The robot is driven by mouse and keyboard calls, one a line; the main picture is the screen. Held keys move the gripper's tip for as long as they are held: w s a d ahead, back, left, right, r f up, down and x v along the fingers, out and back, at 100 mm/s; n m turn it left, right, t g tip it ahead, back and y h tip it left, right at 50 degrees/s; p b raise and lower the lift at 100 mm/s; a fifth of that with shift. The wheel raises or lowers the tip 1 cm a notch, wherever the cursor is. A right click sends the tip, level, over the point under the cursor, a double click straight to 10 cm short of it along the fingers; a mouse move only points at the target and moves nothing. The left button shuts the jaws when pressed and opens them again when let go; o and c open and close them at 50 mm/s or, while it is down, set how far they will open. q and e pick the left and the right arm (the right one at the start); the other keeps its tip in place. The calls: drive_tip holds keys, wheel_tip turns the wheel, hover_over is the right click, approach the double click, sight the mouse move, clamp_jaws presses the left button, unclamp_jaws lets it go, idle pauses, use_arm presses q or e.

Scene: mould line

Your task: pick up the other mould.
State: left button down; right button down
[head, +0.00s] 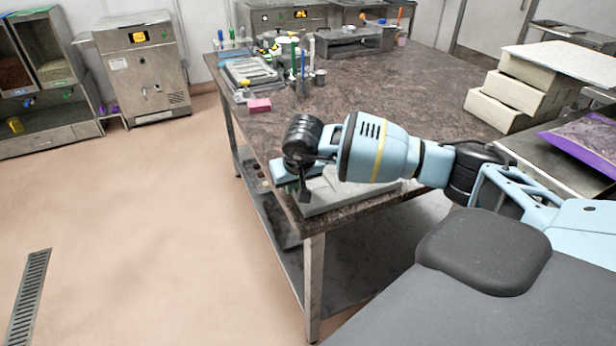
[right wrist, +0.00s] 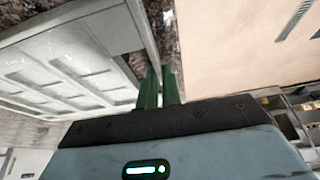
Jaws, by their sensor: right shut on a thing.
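A pale grey mould (head: 345,190) is at the near corner of the brown stone-topped table (head: 420,95), partly hidden behind my right arm. In the right wrist view the mould (right wrist: 75,65) fills the left side, with rows of shallow rectangular cavities. My right gripper (head: 304,194) points down at the mould's left end. Its green fingers (right wrist: 160,88) are close together at the mould's rim, shut on it. I cannot tell whether the mould touches the table or is slightly raised. My left gripper is not in view.
A pink block (head: 260,105) and a stack of trays (head: 250,72) lie farther back on the table, near upright tools. Pale blocks (head: 510,95) are stacked at the right, near a purple bag (head: 585,135). The floor left of the table is clear.

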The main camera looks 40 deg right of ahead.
drive_tip(key=v, duration=0.3)
drive_tip(key=shift+w+r, duration=0.2)
drive_tip(key=shift+r, duration=0.1)
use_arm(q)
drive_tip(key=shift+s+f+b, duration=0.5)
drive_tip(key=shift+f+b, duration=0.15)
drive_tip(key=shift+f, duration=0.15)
use_arm(e)
drive_tip(key=s+a, duration=0.2)
drive_tip(key=s, duration=0.5)
drive_tip(key=s+a+r, duration=0.1)
drive_tip(key=s+a, duration=0.2)
drive_tip(key=s, duration=0.4)
drive_tip(key=shift+s+r, duration=0.15)
drive_tip(key=shift+r, duration=0.1)
